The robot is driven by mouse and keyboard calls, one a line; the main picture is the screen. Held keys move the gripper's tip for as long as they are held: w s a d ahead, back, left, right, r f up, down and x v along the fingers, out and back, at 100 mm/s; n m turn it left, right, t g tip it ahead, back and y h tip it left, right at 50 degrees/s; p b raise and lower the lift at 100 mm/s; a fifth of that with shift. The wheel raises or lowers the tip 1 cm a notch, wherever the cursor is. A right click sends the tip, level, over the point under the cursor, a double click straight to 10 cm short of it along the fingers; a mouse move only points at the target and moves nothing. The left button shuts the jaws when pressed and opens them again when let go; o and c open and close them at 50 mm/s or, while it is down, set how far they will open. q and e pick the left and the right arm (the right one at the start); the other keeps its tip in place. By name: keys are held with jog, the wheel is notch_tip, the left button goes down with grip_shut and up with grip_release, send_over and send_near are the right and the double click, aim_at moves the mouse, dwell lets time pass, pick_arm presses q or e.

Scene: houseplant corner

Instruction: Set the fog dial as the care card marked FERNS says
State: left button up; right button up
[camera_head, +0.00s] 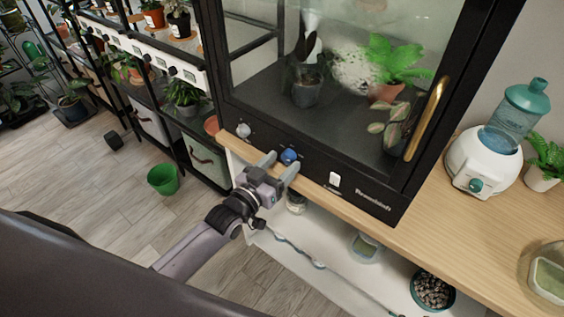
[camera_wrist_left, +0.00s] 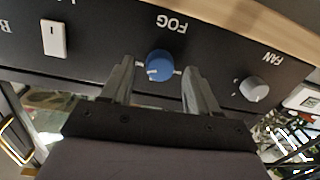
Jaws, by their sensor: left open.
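The blue fog dial (camera_head: 289,156) sits on the black front panel of the glass cabinet. In the left wrist view the fog dial (camera_wrist_left: 159,66) shows below the upside-down label FOG, with a pale mark on its face. My left gripper (camera_head: 279,163) is open, with its fingers pointing at the panel. In the left wrist view the left gripper's fingers (camera_wrist_left: 158,85) stand on either side of the dial, with a visible gap; whether they touch it I cannot tell. I cannot make out a care card marked FERNS. My right gripper is not in view.
A grey fan dial (camera_head: 243,130) and a white switch (camera_head: 335,179) flank the fog dial. The cabinet (camera_head: 300,110) holds potted plants and has a brass handle (camera_head: 427,118). A white humidifier (camera_head: 485,165) stands on the wooden counter (camera_head: 450,232). A green bucket (camera_head: 163,179) is on the floor.

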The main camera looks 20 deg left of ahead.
pick_arm(q)
jog(key=v, duration=0.6)
jog(key=shift+s, duration=0.1)
dwell(0.4)
jog(key=s+a+f+g+y, duration=0.1)
jog(key=s+f+g, duration=0.2)
jog(key=s, duration=0.6)
jog(key=s+a+f+g+y, duration=0.1)
jog(key=s+f+g+y, duration=0.1)
jog(key=s+f, duration=0.5)
jog(key=shift+s+a+f+g, duration=0.25)
jog(key=shift+s+g, duration=0.45)
jog(key=shift+s, duration=0.2)
